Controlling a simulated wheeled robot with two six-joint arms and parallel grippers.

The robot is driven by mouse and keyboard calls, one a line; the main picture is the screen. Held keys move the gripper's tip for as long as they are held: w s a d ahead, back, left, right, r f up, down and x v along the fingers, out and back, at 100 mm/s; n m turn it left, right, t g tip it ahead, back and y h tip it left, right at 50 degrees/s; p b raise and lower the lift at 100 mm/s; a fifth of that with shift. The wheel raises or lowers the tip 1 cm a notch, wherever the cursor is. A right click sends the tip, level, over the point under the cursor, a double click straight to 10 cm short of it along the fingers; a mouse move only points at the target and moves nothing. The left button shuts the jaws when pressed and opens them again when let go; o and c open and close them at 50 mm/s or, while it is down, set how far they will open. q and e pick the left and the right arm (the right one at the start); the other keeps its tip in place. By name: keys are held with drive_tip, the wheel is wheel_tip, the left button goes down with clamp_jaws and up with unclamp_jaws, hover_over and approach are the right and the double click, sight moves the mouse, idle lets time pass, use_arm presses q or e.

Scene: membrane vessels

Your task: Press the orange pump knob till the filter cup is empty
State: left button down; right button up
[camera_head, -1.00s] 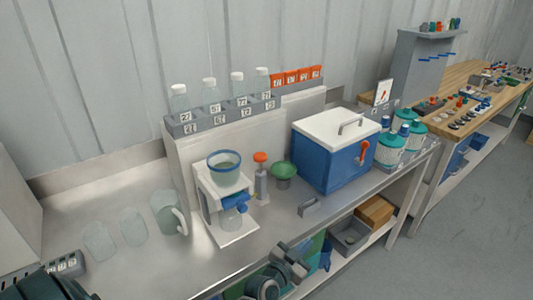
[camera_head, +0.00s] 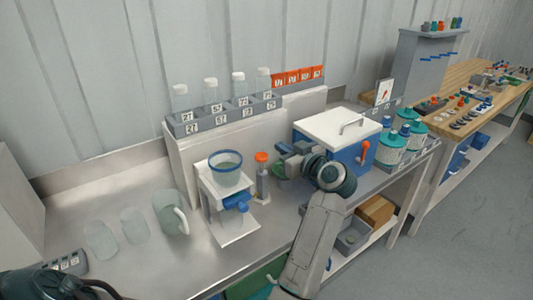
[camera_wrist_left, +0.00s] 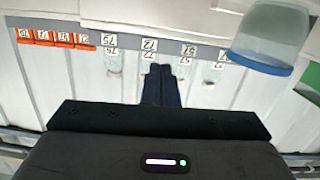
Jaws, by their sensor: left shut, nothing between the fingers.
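The orange pump knob (camera_head: 262,156) tops a slim grey pump body (camera_head: 262,182) standing upright on the bench. The filter cup (camera_head: 226,176), clear with a blue rim, sits on a white stand (camera_head: 222,212) left of the pump. It looks greyish inside, but I cannot tell the liquid level. The cup also shows upside down at upper right in the left wrist view (camera_wrist_left: 270,38). My left gripper (camera_head: 283,148) is shut and empty, just right of the knob and near its height; contact is not clear. Its closed fingers show in the left wrist view (camera_wrist_left: 160,80). My right gripper is not in view.
A blue cooler box (camera_head: 340,145) with a white lid stands close behind my left gripper. A rack of bottles (camera_head: 222,118) runs behind.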

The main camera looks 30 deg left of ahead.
use_arm(q)
drive_tip(key=shift+w+d+f+m+h, duration=0.1)
drive_tip(key=shift+d+m+h, duration=0.2)
drive_tip(key=shift+d+h, duration=0.25)
drive_tip(key=shift+a, duration=0.1)
drive_tip(key=p, duration=0.3)
hover_over(261, 157)
drive_tip(key=d, duration=0.2)
drive_tip(key=f, duration=0.2)
wheel_tip(261, 157, down, 4)
drive_tip(key=shift+w+f+p, duration=0.1)
drive_tip(key=shift+f+p, duration=0.15)
drive_tip(key=shift+p, duration=0.55)
drive_tip(key=shift+a, duration=0.1)
